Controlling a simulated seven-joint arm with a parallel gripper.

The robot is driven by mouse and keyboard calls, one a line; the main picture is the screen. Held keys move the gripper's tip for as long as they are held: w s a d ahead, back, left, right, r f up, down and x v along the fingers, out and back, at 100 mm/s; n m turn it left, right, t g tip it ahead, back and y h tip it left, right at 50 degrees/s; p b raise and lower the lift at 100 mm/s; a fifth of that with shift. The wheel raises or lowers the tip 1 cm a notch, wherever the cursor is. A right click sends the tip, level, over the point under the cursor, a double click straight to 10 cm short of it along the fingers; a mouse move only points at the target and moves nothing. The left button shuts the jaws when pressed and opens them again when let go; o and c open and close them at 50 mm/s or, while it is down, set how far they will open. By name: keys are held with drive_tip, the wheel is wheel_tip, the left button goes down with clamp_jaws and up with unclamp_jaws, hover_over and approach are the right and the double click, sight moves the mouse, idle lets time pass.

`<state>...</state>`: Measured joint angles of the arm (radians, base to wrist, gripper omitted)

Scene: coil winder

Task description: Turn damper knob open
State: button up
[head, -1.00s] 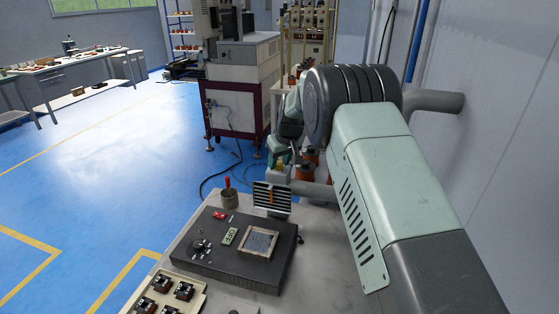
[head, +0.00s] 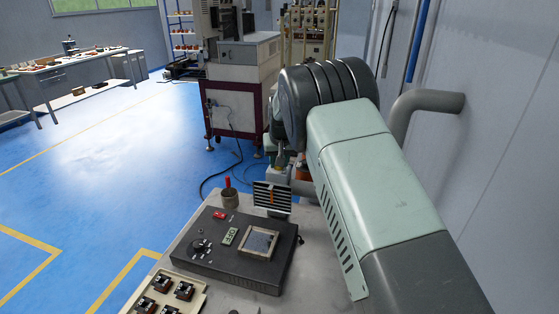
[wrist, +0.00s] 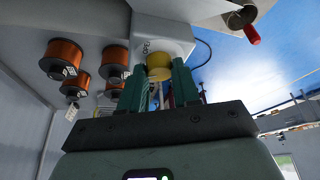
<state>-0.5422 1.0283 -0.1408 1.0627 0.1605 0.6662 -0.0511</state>
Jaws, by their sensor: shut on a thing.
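The damper knob (wrist: 159,64) is a round yellow piece on the face of a pale housing (wrist: 160,30) in the wrist view. Small dark lettering shows on the housing just left of the knob, too small to read surely. My gripper (wrist: 159,77) has its two green fingers on either side of the knob and is shut on it. The fingers hide part of the knob, and its turned angle cannot be told. In the head view, my arm largely covers the gripper and the knob.
Several copper wire spools (wrist: 115,60) sit left of the housing in the wrist view. A wall pipe (head: 430,102) is close right of my arm.

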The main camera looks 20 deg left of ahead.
drive_tip(key=m+h, duration=0.1)
drive_tip(key=m, duration=0.3)
drive_tip(key=m+h, duration=0.1)
drive_tip(key=m, duration=0.1)
drive_tip(key=shift+a+h, duration=0.25)
drive_tip(key=shift+h, duration=0.05)
drive_tip(key=m+h, duration=0.1)
drive_tip(key=m, duration=0.2)
drive_tip(key=m+h, duration=0.1)
drive_tip(key=m, duration=0.2)
drive_tip(key=shift+g, duration=0.3)
drive_tip(key=shift+m, duration=0.3)
drive_tip(key=o, duration=1)
drive_tip(key=shift+a+r, duration=0.1)
drive_tip(key=v, duration=1)
drive_tip(key=shift+a+r, duration=0.15)
drive_tip(key=shift+r, duration=0.1)
